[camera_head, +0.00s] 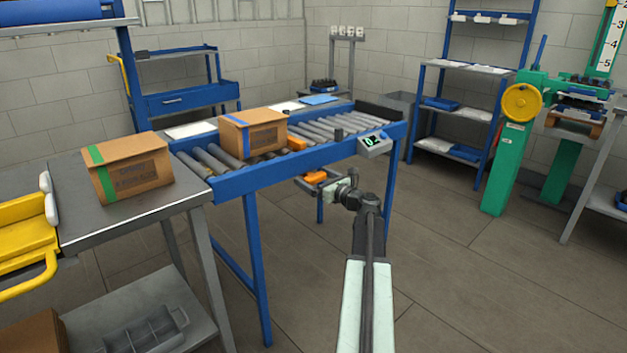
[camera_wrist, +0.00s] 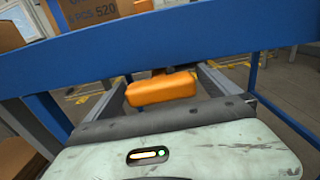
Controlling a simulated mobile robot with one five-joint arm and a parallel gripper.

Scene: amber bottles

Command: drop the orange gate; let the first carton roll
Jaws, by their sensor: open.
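A carton with blue tape (camera_head: 254,138) sits on the conveyor rollers; its lower part shows at the top of the wrist view (camera_wrist: 88,12). The orange gate (camera_head: 297,142) stands just right of it, above the rollers; a bit of orange also shows above the rail in the wrist view (camera_wrist: 144,5). An orange handle (camera_head: 316,177) is below the blue side rail. My gripper (camera_head: 308,184) is open at the handle. In the wrist view the handle (camera_wrist: 162,90) lies between the two open fingers, with narrow gaps at its ends.
A carton with green tape (camera_head: 130,170) sits on the steel table (camera_head: 75,215) at left. The blue rail (camera_wrist: 170,45) crosses close in front of my gripper. A small grey control box (camera_head: 375,144) is on the rail, to the right.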

